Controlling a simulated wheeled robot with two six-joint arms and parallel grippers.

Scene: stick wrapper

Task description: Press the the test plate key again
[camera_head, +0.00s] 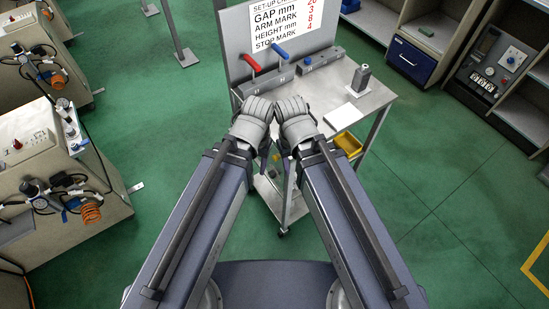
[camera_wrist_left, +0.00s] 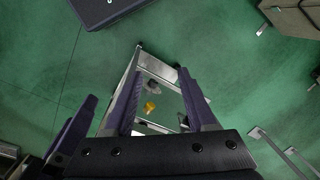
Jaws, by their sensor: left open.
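No key that I can read as the test plate key is identifiable. A wall panel (camera_head: 490,62) with a dial and small buttons stands at the far right, its labels too small to read. A white flat plate (camera_head: 339,117) lies on the metal cart top (camera_head: 385,95). My left gripper (camera_head: 264,160) hangs at the cart's near edge, mostly hidden by its wrist in the head view. In the left wrist view my left gripper (camera_wrist_left: 160,72) is open and empty above the cart's lower part. My right gripper (camera_head: 287,166) is beside it, its jaws unclear.
On the cart are a red lever (camera_head: 251,62), a blue lever (camera_head: 280,51), a grey upright block (camera_head: 361,79) and a set-up sign (camera_head: 285,20). A yellow bin (camera_head: 348,144) sits below. Machines stand left; shelves and a blue drawer (camera_head: 411,61) right. Green floor is open between.

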